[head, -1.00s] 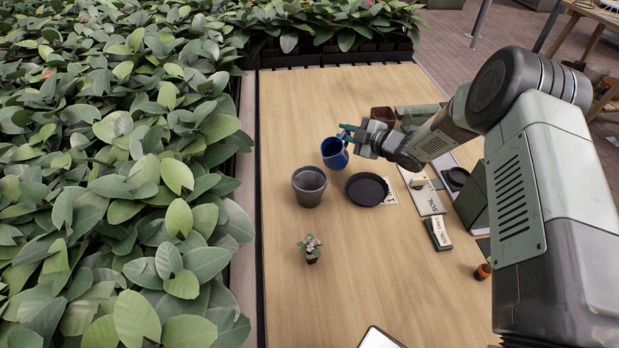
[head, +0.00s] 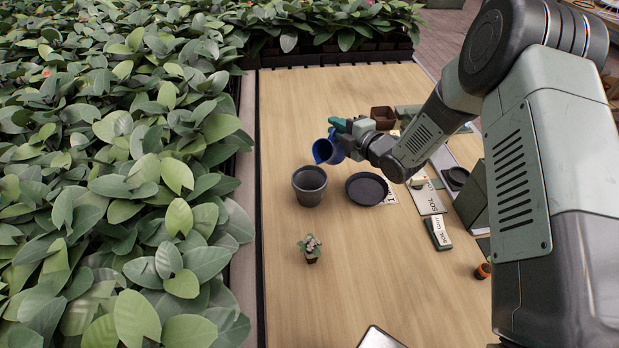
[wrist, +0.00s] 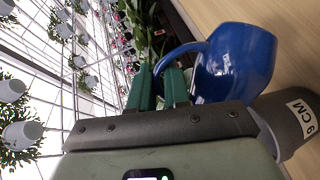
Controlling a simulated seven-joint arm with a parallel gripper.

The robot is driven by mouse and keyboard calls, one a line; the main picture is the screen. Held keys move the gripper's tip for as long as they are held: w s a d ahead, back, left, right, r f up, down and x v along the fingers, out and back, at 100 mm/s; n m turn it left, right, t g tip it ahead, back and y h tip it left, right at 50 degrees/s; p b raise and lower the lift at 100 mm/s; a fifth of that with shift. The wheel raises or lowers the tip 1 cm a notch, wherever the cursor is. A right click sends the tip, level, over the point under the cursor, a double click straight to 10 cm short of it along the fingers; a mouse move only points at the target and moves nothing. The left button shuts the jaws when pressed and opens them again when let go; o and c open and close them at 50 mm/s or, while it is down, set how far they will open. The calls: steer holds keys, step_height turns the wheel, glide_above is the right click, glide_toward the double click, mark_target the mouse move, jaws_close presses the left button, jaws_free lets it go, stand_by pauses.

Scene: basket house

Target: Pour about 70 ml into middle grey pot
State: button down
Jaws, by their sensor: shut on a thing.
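The grey pot (head: 309,196) stands upright on the table, with its dark inside visible in the head view. In the wrist view its side (wrist: 283,118) shows a white label reading "9 CM". My gripper (head: 340,126) is shut on the handle of a blue jug (head: 328,150). The jug is off the table, tipped with its mouth to the left, above and behind the pot in the picture. In the wrist view the green fingers (wrist: 160,88) meet the handle of the jug (wrist: 236,62). No stream of liquid shows, and the liquid level is hidden.
A black saucer (head: 367,199) lies right of the pot. A small potted plant (head: 310,247) stands in front. A brown square pot (head: 383,113) is behind my gripper. Soil packets (head: 428,200) lie at the right. Dense plants (head: 120,170) border the left; the table's front is mostly clear.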

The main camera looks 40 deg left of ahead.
steer(key=shift+s+r+n, duration=0.25)
steer(key=shift+r+n, duration=0.15)
steer(key=shift+s+r+n+t+y, duration=0.3)
steer(key=shift+s+r+n+t, duration=0.1)
steer(key=shift+s+r+n, duration=0.15)
steer(key=shift+s+r+n, duration=0.35)
steer(key=shift+s+n, duration=0.1)
steer(key=shift+n, duration=0.2)
stand_by(1.1)
steer(key=shift+s+r+n, duration=0.2)
steer(key=shift+s+n, duration=0.2)
steer(key=shift+s, duration=0.25)
steer(key=w+f+m, duration=0.1)
steer(key=w, duration=0.1)
steer(key=w+f+m, duration=0.1)
steer(key=w+m, duration=0.1)
steer(key=shift+f+m+g, duration=0.3)
steer(key=shift+f+g, duration=0.05)
steer(key=shift+g, duration=0.05)
steer(key=shift+w+f+m+h, duration=0.2)
steer(key=shift+f+m+h, duration=0.2)
steer(key=shift+m, duration=0.1)
steer(key=shift+w+m+g, duration=0.45)
steer(key=shift+m+g, duration=0.05)
steer(key=shift+m, duration=0.1)
steer(key=shift+w, duration=0.1)
stand_by(0.5)
